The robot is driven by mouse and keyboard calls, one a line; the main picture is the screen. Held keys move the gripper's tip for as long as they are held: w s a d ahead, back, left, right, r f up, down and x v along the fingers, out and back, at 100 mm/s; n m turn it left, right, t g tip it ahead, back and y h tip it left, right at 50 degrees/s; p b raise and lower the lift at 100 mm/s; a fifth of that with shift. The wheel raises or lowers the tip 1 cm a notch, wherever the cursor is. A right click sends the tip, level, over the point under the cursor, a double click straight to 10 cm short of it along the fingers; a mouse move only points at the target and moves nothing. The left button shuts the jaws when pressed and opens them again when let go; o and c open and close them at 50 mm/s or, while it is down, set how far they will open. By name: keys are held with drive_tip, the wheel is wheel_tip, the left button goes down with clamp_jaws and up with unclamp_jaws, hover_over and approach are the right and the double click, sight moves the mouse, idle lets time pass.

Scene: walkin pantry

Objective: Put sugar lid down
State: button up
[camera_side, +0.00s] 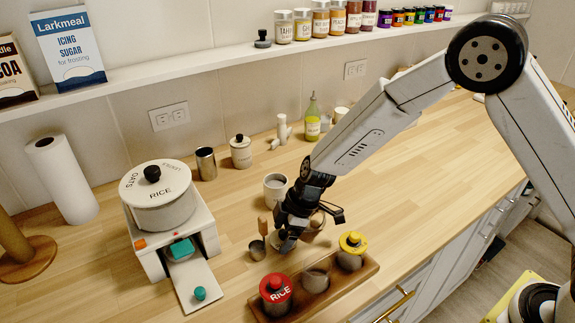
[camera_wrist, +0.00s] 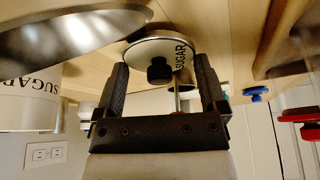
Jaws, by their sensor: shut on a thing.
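The sugar lid (camera_wrist: 176,44) is a pale disc with a dark rim, a black knob and the word SUGAR, seen in the wrist view. My gripper (camera_wrist: 163,78) is shut on it, one black finger on each side. In the side view my gripper (camera_side: 289,238) points down, low over the counter behind the wooden tray, and mostly hides the lid. I cannot tell whether the lid touches the counter. The white sugar canister (camera_wrist: 28,108) is at the left of the wrist view. An open pale canister (camera_side: 276,188) stands behind my gripper in the side view.
A wooden tray (camera_side: 368,267) holds a red-lidded rice jar (camera_side: 277,296), an open jar (camera_side: 315,281) and a yellow-lidded jar (camera_side: 351,252). A small metal cup (camera_side: 257,250) is close left of my gripper. A white dispenser (camera_side: 160,210) stands further left.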

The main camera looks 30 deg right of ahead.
drive_tip(key=shift+s+d+f, duration=0.1)
drive_tip(key=shift+f, duration=0.05)
drive_tip(key=o, duration=0.9)
drive_tip(key=shift+v, duration=6.05)
